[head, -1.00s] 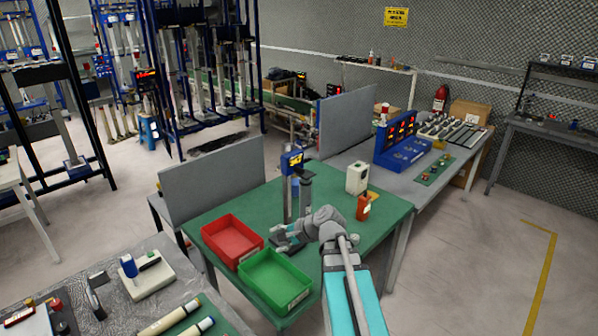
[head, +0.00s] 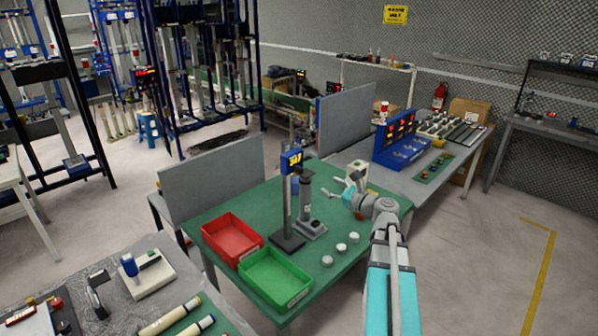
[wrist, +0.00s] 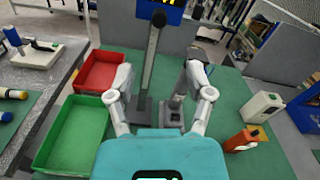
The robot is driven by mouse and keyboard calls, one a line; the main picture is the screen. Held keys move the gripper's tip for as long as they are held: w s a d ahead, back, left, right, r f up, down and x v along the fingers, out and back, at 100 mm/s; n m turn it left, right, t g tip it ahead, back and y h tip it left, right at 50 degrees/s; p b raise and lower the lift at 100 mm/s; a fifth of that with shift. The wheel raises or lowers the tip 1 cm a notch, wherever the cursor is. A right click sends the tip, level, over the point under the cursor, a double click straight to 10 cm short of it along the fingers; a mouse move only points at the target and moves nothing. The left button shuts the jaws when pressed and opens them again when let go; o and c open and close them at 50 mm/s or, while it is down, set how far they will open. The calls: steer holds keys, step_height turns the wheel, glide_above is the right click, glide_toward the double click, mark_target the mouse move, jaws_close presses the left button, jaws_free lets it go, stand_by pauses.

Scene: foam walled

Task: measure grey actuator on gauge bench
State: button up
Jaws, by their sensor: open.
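The grey actuator (head: 305,202) stands upright on the green-topped gauge bench (head: 240,200), just right of the gauge post (head: 287,205) with its blue display (head: 291,161). It has a grey block at its foot. My gripper (head: 341,191) is right of the actuator, apart from it in the head view, open and empty. In the wrist view the open fingers (wrist: 160,80) spread on both sides of the gauge post (wrist: 149,70). There the actuator is partly hidden behind the right finger.
A red tray (head: 208,239) and a green tray (head: 250,284) sit at the bench's left front. Several small white round pieces (head: 341,248) lie at the front right. A white device (wrist: 262,107) and an orange one (wrist: 241,141) stand right. A grey panel (head: 212,180) borders the back.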

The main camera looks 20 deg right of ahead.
mark_target(302, 172)
steer(key=x, duration=1.4)
steer(key=shift+s, duration=0.1)
jaws_close()
steer(key=shift+f, duration=0.2)
